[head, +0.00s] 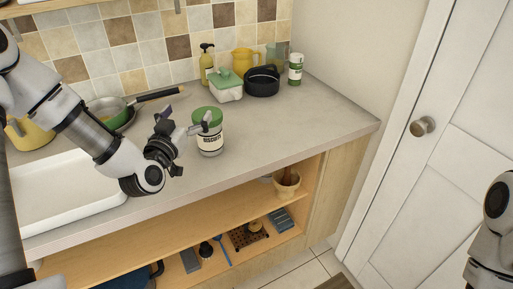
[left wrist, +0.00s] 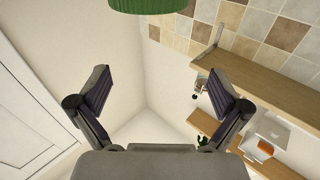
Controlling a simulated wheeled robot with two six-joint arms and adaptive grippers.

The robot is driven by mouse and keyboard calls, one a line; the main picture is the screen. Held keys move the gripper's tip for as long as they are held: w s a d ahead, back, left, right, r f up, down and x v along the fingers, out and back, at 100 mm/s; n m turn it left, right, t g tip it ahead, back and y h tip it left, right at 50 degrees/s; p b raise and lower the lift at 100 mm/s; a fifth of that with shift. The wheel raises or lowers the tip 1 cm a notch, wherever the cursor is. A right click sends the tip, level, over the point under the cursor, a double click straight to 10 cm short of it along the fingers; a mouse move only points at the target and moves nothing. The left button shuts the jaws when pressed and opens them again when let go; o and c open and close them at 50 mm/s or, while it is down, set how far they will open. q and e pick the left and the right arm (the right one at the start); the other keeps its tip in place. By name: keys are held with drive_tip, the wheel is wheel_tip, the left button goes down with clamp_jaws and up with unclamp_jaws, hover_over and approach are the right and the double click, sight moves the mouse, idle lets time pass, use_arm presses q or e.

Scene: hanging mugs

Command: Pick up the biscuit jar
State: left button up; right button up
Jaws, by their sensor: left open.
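The biscuit jar (head: 210,143) is a white jar with dark lettering and a green lid, standing upright on the grey counter near its front edge. My left gripper (head: 186,122) is just left of the jar at about lid height, with one finger overlapping the lid in the head view. I cannot tell whether that finger touches it. In the left wrist view, the left gripper (left wrist: 160,90) has its fingers spread with nothing between them. The jar's green lid (left wrist: 152,6) shows at the top edge, beyond the fingers. My right gripper is out of view.
Behind the jar stand a green-lidded dish (head: 226,90), a black pot (head: 262,83), a yellow soap bottle (head: 206,66) and a green-and-white can (head: 295,70). A pan (head: 112,112) and white sink (head: 60,195) lie left. The counter (head: 290,125) is clear right of the jar.

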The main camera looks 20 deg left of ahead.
sight(209, 133)
use_arm(q)
drive_tip(key=d+f+b, duration=0.1)
drive_tip(key=d+f, duration=0.2)
drive_tip(key=f, duration=0.2)
drive_tip(key=shift+g, duration=0.4)
drive_tip(key=w, duration=0.2)
drive_tip(key=w+a+p, duration=0.1)
drive_tip(key=w, duration=0.2)
drive_tip(key=w+a, duration=0.1)
drive_tip(key=w, duration=0.1)
drive_tip(key=shift+w+f, duration=0.3)
drive_tip(key=shift+w, duration=0.05)
drive_tip(key=shift+a+f, duration=0.15)
drive_tip(key=shift+a, duration=0.35)
drive_tip(key=shift+d, duration=0.3)
drive_tip(key=c, duration=1.3)
drive_tip(key=shift+a, duration=0.1)
drive_tip(key=shift+c, duration=0.2)
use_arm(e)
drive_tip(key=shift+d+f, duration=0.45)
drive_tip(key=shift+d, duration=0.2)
